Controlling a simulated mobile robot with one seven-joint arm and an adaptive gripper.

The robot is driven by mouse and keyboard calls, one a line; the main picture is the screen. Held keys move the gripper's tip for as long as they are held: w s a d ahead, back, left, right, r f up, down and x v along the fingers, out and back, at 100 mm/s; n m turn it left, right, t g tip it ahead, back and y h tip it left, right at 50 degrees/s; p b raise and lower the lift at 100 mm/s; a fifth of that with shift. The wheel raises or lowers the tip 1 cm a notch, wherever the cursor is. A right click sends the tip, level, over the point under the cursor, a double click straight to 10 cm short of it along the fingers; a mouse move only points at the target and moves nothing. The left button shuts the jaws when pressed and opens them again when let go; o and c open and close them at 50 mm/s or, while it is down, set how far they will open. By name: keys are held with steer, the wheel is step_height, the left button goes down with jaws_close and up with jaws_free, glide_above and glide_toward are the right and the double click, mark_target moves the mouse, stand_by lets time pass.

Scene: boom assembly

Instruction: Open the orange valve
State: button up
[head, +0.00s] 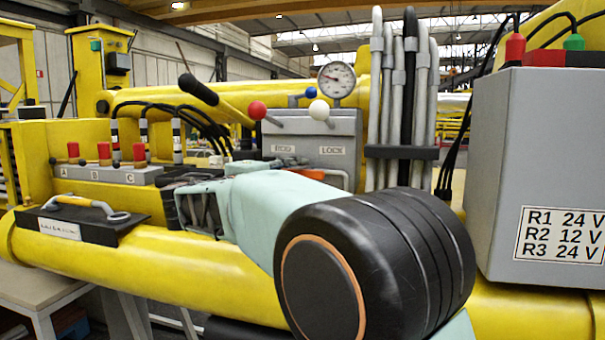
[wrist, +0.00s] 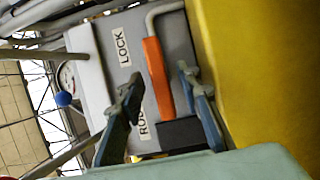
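The orange valve shows in the wrist view as an orange handle (wrist: 158,75) on a bent grey bar, in front of the grey panel box. In the head view only a small orange part of it (head: 312,174) shows low in front of the box, just beyond my arm. My gripper (wrist: 157,84) is open in the wrist view, its two fingers apart. The orange handle appears between the fingers in that picture, with no clear contact. How far the fingertips are from it in depth I cannot tell. In the head view my arm partly hides the gripper's surroundings.
The grey box (head: 330,130) carries labels, a gauge (head: 337,80) and ball-topped levers. Grey and black hoses (head: 398,100) stand to its right. A large grey cabinet (head: 535,170) is farther right.

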steer(key=shift+x, duration=1.05)
jaws_close()
